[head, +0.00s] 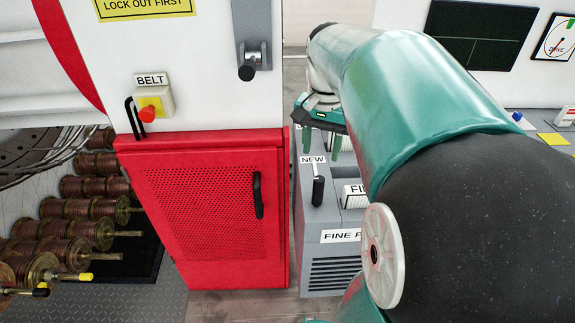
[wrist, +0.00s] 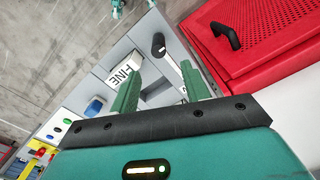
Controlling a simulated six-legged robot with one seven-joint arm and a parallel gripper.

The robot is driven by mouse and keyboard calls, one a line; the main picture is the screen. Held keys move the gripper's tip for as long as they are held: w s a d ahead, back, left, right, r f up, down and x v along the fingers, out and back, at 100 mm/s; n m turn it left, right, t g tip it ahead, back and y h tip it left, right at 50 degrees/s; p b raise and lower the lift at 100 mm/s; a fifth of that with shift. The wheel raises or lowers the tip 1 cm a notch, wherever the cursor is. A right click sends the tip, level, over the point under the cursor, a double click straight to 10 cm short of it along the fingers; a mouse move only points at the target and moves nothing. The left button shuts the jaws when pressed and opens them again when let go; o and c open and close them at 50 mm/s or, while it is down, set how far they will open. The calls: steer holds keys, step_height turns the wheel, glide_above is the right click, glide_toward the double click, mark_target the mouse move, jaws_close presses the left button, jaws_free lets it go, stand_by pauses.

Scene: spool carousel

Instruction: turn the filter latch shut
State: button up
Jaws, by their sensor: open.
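A grey unit (head: 325,257) marked FINE stands right of the red cabinet. On its top a black-gripped lever (head: 318,190), likely the filter latch, stands up near a label reading NEW; it also shows in the wrist view as a black grip (wrist: 158,44). A white block labelled FINE (wrist: 124,72) sits in the unit's top; part of it (head: 354,196) shows in the head view beside my arm. My gripper (head: 322,150) is open and empty above the unit. In the wrist view its two green fingers (wrist: 160,76) point toward the unit's top, apart from the lever.
The red mesh-door cabinet (head: 215,215) with a black handle (head: 258,195) stands close on the left. Above it are a lever (head: 250,65) and a red BELT button (head: 148,114). Copper spools (head: 82,210) stand far left. A blue part (wrist: 94,107) lies farther along the unit.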

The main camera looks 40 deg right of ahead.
mark_target(319, 179)
step_height(319, 179, down, 12)
steer(key=shift+s+d+f, duration=0.1)
stand_by(0.4)
jaws_close()
